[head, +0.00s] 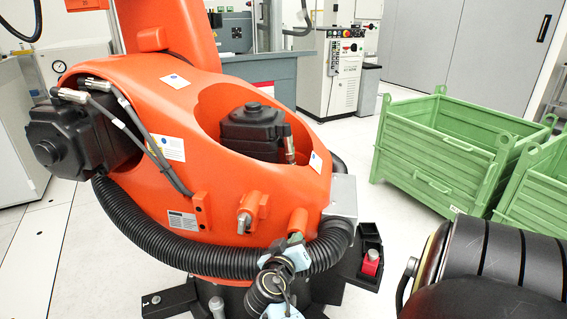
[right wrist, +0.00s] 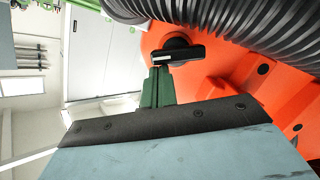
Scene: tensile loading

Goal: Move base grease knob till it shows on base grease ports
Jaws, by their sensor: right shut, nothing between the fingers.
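A large orange robot arm base (head: 190,200) fills the middle of the head view. On its lower front are an orange boss with a metal fitting (head: 244,222) and a second orange boss (head: 298,221). In the right wrist view a black knob (right wrist: 180,53) with a bar handle stands on an orange surface (right wrist: 215,80). My right gripper (head: 295,240) is at the second boss; its narrow green fingers (right wrist: 158,72) are shut and empty. Their tips are at the left end of the knob's bar; contact is unclear. The knob is not distinguishable in the head view. My left gripper is out of view.
A thick black corrugated hose (head: 190,252) loops around the base, close to my right gripper. It also crosses the top of the right wrist view (right wrist: 240,30). Green metal crates (head: 440,150) stand at right, a control cabinet (head: 333,75) behind. Pale floor is clear between.

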